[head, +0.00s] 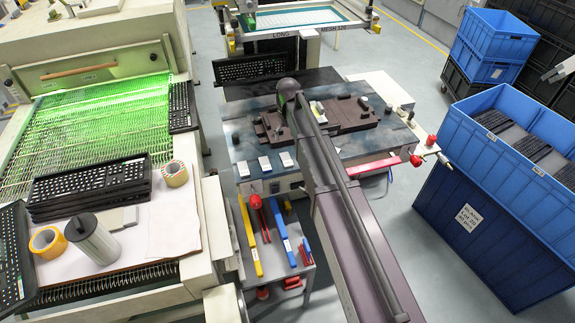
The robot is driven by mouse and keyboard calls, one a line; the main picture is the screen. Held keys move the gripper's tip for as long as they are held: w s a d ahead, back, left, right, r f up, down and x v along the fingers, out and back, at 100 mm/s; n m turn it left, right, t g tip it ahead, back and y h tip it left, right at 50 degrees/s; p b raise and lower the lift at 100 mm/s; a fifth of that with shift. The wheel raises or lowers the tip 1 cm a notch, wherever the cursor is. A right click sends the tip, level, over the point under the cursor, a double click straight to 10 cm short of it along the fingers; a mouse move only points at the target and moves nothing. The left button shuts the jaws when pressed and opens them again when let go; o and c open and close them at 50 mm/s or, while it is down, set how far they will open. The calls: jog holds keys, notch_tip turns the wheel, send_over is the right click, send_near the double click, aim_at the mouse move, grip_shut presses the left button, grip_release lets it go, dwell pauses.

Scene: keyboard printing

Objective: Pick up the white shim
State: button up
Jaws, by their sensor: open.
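A small whitish piece (317,108) lies on the dark brown fixture (352,117) on the central worktable. Several small pale blocks, among them a left one (243,169), a middle one (264,163) and a right one (286,159), sit in a row along the table's front left edge. I cannot tell for sure which of these is the white shim. Part of the fixture and of the table behind the long foreground beam is hidden. I cannot make out my gripper in this view.
Black keyboards are stacked (90,187) on the left machine beside tape rolls (48,242) and a grey cylinder (92,240). Yellow and blue tools (250,237) lie on a lower shelf. Blue crates (480,215) stand at the right. Open floor (425,110) lies between table and crates.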

jog(key=b, duration=0.7)
send_over(288, 162)
jog(key=shift+w+f, duration=0.1)
jog(key=shift+f, duration=3.55)
jog(key=shift+a+f+b, duration=0.1)
jog(key=shift+f+b, duration=2.3)
jog(key=shift+f, duration=0.2)
jog(key=c, duration=1)
